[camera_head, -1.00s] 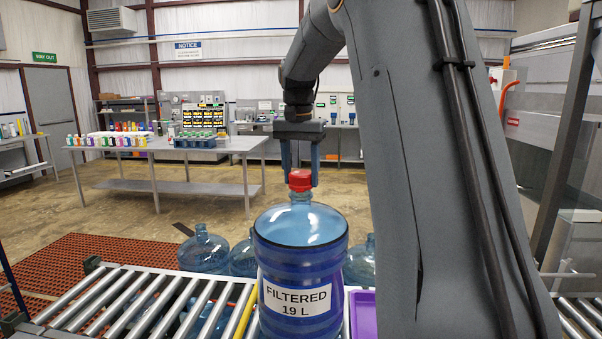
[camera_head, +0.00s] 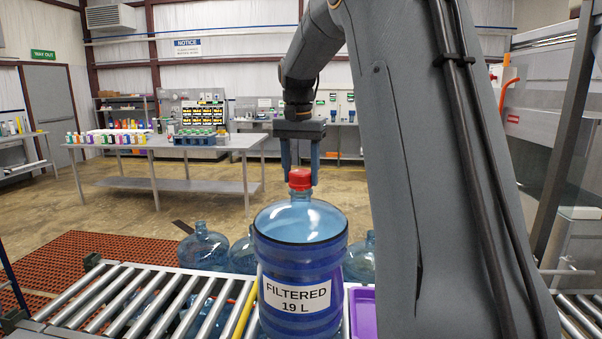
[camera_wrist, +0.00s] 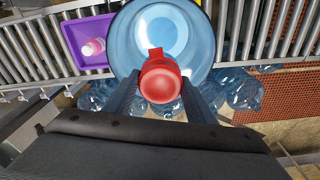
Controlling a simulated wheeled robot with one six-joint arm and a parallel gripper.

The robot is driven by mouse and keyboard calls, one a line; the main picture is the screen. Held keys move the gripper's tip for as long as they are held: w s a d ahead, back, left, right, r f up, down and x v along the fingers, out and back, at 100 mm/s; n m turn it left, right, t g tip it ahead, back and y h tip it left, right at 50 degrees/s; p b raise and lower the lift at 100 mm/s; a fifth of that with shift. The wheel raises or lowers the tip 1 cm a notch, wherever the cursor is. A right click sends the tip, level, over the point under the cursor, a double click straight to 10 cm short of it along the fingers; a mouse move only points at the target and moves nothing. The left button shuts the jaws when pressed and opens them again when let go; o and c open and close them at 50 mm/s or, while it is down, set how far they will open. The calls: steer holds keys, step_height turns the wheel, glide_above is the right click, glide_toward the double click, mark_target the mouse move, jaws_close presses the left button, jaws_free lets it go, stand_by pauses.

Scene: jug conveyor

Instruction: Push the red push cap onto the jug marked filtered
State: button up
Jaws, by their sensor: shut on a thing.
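The jug marked filtered (camera_head: 297,268) stands upright on the roller conveyor, large and blue with a white label. The red push cap (camera_head: 300,179) is at the top of its neck, between the fingers of my gripper (camera_head: 300,178). In the wrist view the cap (camera_wrist: 160,80) shows from above with a small tab, over the jug (camera_wrist: 188,35). My gripper (camera_wrist: 162,100) is shut on the cap, one finger on each side. The cap meets the neck top in the head view; how far it is seated I cannot tell.
A purple tray (camera_wrist: 70,42) with a small pink-and-white item (camera_wrist: 93,47) lies beside the jug. Several other blue jugs (camera_head: 203,248) stand behind the conveyor (camera_head: 105,290). A yellow strip (camera_head: 243,312) runs left of the jug. A table with bottles stands farther back.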

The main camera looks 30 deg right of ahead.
steer(key=shift+f, duration=0.15)
steer(key=o, duration=1.1)
steer(key=shift+o, duration=0.4)
steer(key=o, duration=0.5)
steer(key=shift+c, duration=0.2)
steer(key=shift+r+p, duration=1.2)
steer(key=shift+r, duration=2.95)
